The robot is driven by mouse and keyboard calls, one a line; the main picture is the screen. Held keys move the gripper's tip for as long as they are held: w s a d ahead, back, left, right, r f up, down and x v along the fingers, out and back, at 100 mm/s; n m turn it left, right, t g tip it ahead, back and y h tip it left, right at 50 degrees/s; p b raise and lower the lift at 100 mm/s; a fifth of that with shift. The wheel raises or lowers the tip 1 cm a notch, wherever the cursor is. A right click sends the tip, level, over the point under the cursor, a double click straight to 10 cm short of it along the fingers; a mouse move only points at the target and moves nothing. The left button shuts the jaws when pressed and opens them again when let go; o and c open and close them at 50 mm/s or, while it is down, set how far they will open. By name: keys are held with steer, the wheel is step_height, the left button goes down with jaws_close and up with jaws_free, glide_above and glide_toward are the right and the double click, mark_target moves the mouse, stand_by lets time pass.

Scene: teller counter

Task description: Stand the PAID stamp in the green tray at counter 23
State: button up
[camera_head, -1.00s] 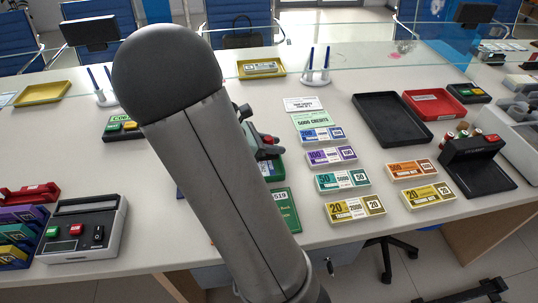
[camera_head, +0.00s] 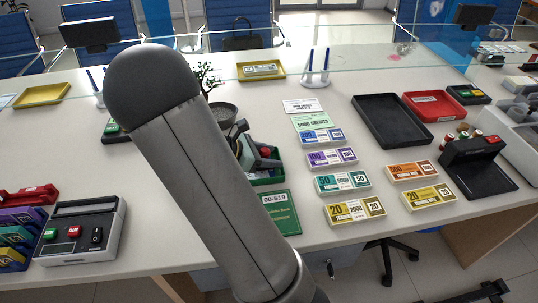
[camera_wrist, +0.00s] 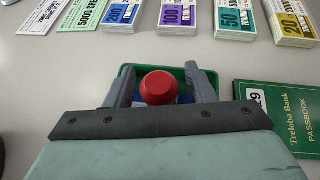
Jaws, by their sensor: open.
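The green tray (camera_head: 268,181) lies on the counter right of my arm; its green rim also shows in the wrist view (camera_wrist: 127,71). A round red knob (camera_wrist: 160,87), seemingly the stamp's handle, sits between my fingers over the tray. It shows as a small red spot in the head view (camera_head: 265,152). No PAID lettering is readable, and the stamp's base is hidden, so I cannot tell whether it rests on the tray floor. My gripper (camera_wrist: 161,74) is open, with one finger on each side of the knob. In the head view my arm partly hides the gripper (camera_head: 247,145).
A green passbook (camera_head: 282,212) lies just in front of the tray. Several banknote bundles (camera_head: 331,157) lie to its right. A black tray (camera_head: 390,120) and red tray (camera_head: 434,105) are farther right. A potted plant (camera_head: 222,112) stands behind my arm. A card terminal (camera_head: 82,230) is at left.

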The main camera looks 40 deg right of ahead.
steer(key=v, duration=1.2)
steer(key=s+a+m+t+y, duration=0.4)
steer(key=s+a+m+y, duration=0.7)
steer(key=s+a+m, duration=0.3)
steer(key=shift+s+a+r+p, duration=0.2)
steer(key=shift+s+a+p, duration=0.25)
steer(key=shift+s, duration=0.8)
